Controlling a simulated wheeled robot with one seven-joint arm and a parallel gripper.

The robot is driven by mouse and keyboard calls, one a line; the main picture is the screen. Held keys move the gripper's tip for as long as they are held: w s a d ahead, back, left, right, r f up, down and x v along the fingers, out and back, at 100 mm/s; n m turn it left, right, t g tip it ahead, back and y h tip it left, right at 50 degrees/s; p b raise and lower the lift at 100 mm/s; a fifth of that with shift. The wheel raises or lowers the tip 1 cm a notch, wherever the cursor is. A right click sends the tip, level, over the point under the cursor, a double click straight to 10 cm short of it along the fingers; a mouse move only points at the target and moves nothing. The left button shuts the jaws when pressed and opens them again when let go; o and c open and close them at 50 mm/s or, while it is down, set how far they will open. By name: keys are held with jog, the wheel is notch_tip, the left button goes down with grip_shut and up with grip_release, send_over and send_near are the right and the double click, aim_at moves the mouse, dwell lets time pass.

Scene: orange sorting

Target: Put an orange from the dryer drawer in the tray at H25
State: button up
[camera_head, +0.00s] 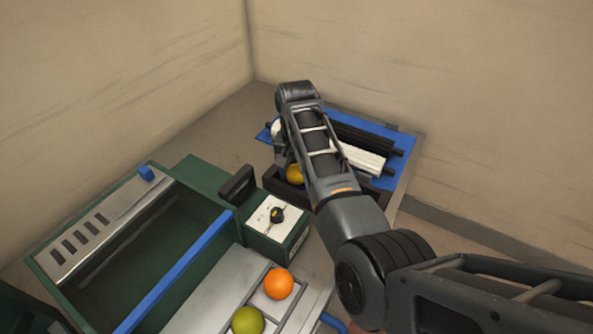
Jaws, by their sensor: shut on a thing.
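A yellow-orange fruit (295,174) shows just left of my forearm, at the dark drawer (268,178) on the front of the blue dryer with rollers (398,152). My gripper (286,167) reaches down there from my wrist and is shut on this orange. My arm hides most of the gripper and part of the drawer, so I cannot tell whether the fruit touches the drawer floor. A grey divided tray (222,318) at the bottom holds a bright orange (278,283) and a green fruit (247,321) in separate compartments. No H25 label is readable.
A green tank (130,245) with a blue bar (180,272) stands at the left. A green box with a white panel and dark knob (277,215) stands between the tray and the drawer, beside a black handle (238,184). Beige walls close in the back and right.

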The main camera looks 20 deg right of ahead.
jog(key=shift+s+f+b, duration=0.3)
jog(key=shift+f, duration=0.65)
jog(key=o, duration=0.9)
jog(key=r, duration=1.3)
jog(key=shift+w+r+p, duration=0.3)
jog(key=shift+r+p, duration=0.05)
jog(key=shift+p, duration=0.05)
